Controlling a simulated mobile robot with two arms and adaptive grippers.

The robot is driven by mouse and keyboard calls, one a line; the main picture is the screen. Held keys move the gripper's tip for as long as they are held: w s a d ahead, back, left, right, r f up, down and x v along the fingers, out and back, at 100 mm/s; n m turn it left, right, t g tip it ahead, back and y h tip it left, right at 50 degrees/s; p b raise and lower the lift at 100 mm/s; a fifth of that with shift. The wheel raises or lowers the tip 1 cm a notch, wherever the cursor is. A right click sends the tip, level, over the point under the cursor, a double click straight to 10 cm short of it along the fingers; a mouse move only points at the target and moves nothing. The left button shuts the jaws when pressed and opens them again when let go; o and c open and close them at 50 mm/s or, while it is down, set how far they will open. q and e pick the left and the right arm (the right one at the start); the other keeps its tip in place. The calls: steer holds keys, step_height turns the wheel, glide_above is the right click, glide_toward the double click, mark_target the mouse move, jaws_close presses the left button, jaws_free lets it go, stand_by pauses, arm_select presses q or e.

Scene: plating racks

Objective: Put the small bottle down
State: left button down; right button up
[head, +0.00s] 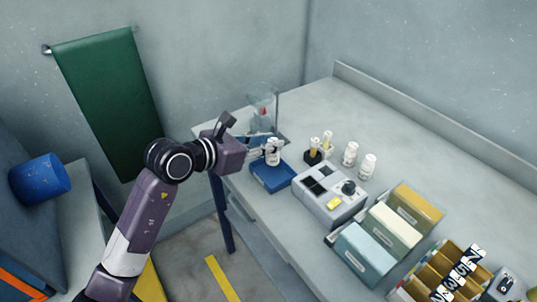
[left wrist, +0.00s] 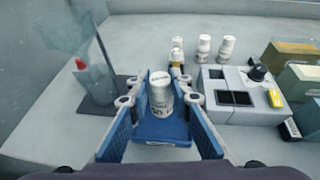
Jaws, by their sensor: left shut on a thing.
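The small white bottle (head: 273,151) is held upright between the fingers of my left gripper (head: 268,151). In the left wrist view the bottle (left wrist: 160,95) shows between the two blue-padded fingers (left wrist: 159,100), which are shut on it. A blue tray (head: 272,177) lies on the bench under the bottle, and it also shows in the left wrist view (left wrist: 160,140). I cannot tell whether the bottle's base touches the tray. My right gripper is not in view.
A clear container with a red item (head: 263,108) stands behind the gripper. Right of the tray are a grey device (head: 318,203), several white bottles (head: 350,154) and file boxes (head: 365,250). The bench's back right (head: 400,125) is clear.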

mark_target(268, 157)
arm_select(q)
step_height(268, 157, down, 5)
steer(key=shift+r, duration=0.2)
steer(key=shift+f, duration=0.2)
steer(key=c, duration=1.7)
jaws_free()
steer(key=shift+c, duration=0.2)
